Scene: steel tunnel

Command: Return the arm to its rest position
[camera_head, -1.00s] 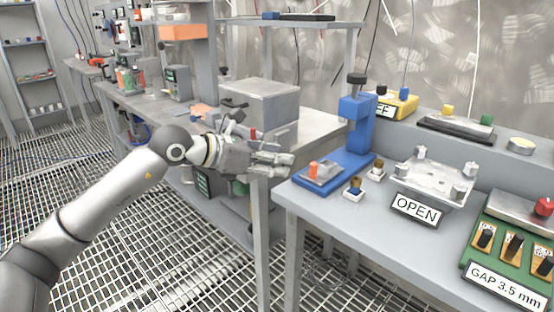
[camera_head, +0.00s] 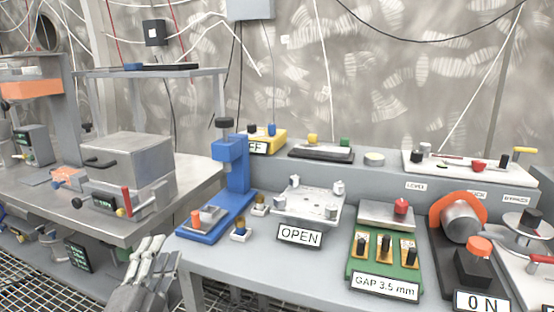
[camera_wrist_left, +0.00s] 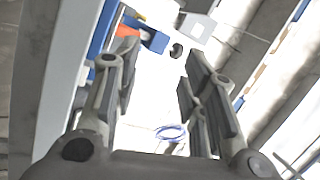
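My left gripper (camera_head: 152,258) shows at the bottom left of the head view, at the near left corner of the grey workbench (camera_head: 225,262). Its fingers point up in the picture, and the rest of the arm is out of frame. In the left wrist view the gripper (camera_wrist_left: 160,58) has its two fingers clearly apart with nothing held between them. The blue press (camera_head: 236,178) stands on the bench beyond the gripper, apart from it. My right gripper is in neither view.
A plate fixture with an OPEN sign (camera_head: 300,236), a green gap gauge block (camera_head: 385,262) and an orange-and-grey machine with an ON sign (camera_head: 482,301) crowd the bench. A metal box (camera_head: 128,165) sits on the left table. Grating floor (camera_head: 18,268) shows at lower left.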

